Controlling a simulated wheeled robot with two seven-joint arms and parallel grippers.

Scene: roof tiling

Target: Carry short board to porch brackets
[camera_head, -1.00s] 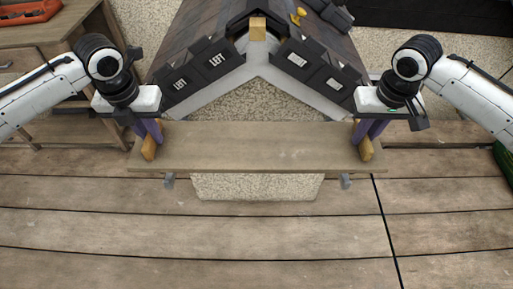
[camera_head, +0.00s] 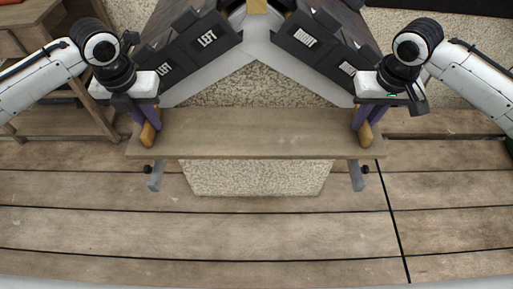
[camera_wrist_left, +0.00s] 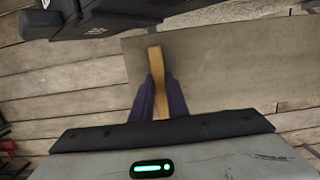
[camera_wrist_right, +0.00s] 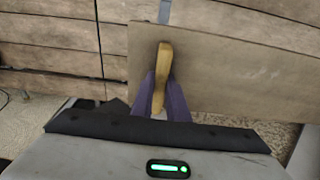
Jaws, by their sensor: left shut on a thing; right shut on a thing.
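The short board (camera_head: 255,132) is held level between my two grippers, in front of the gabled porch. My left gripper (camera_head: 148,128) is shut on the wooden handle at the board's left end; that handle (camera_wrist_left: 158,85) shows between purple fingers in the left wrist view. My right gripper (camera_head: 366,128) is shut on the handle at the right end, also seen in the right wrist view (camera_wrist_right: 161,80). Two grey porch brackets, left (camera_head: 155,178) and right (camera_head: 357,176), stick out below the board's near edge. Their upper parts are hidden by the board. Whether they touch it I cannot tell.
Dark roof panels marked LEFT (camera_head: 205,40) and RIGHT (camera_head: 306,40) slope down behind the board. A pebbled wall block (camera_head: 257,178) stands below. A wooden workbench (camera_head: 60,118) is at the left. The plank floor in front is clear.

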